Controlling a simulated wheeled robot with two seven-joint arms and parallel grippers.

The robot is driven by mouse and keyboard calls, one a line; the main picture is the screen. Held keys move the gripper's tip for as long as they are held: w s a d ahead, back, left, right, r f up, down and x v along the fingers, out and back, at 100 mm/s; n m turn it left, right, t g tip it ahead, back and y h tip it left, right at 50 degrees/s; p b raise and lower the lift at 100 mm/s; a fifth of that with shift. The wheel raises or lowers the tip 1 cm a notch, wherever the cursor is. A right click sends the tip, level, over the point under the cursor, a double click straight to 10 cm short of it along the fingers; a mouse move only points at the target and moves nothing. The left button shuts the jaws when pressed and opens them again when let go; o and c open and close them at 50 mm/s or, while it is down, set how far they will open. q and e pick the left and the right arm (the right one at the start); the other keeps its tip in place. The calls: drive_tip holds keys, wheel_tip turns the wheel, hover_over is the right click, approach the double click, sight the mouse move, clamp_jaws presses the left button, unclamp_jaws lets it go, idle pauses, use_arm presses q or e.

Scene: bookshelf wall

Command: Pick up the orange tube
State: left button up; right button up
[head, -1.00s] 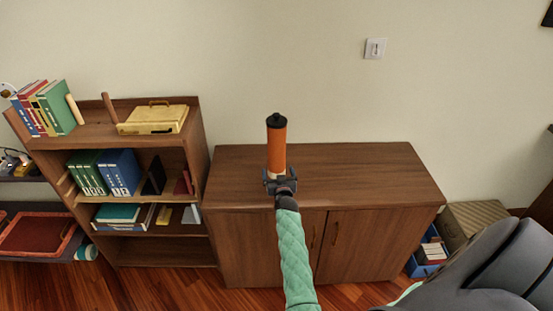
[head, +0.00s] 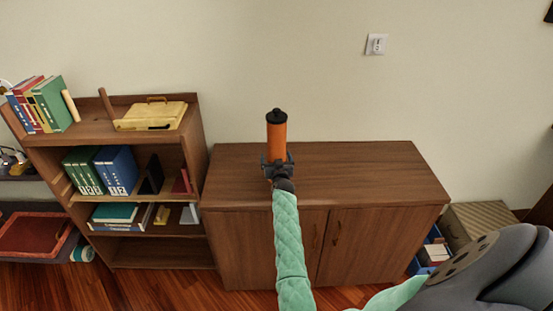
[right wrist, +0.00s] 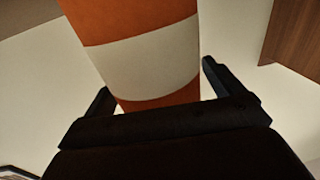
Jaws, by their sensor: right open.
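The orange tube (head: 277,137) with a black cap stands upright on top of the brown cabinet (head: 370,175). My right gripper (head: 277,161) is open at the tube's lower part and hides its lower end in the head view. In the right wrist view, the tube (right wrist: 125,20) shows orange with a white band. It lies between the two dark fingers of my right gripper (right wrist: 158,80), with a visible gap on the right side. Contact on the left side is hard to tell. My left gripper is not in view.
A bookshelf (head: 205,150) stands left of the cabinet, with binders and a yellow case (head: 150,117) on it. A blue crate (head: 415,265) and a cardboard box (head: 480,218) are on the right. The cabinet top beside the tube is clear.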

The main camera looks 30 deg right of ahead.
drive_tip(key=c, duration=1)
drive_tip(key=shift+c, duration=1)
drive_tip(key=shift+r, duration=0.15)
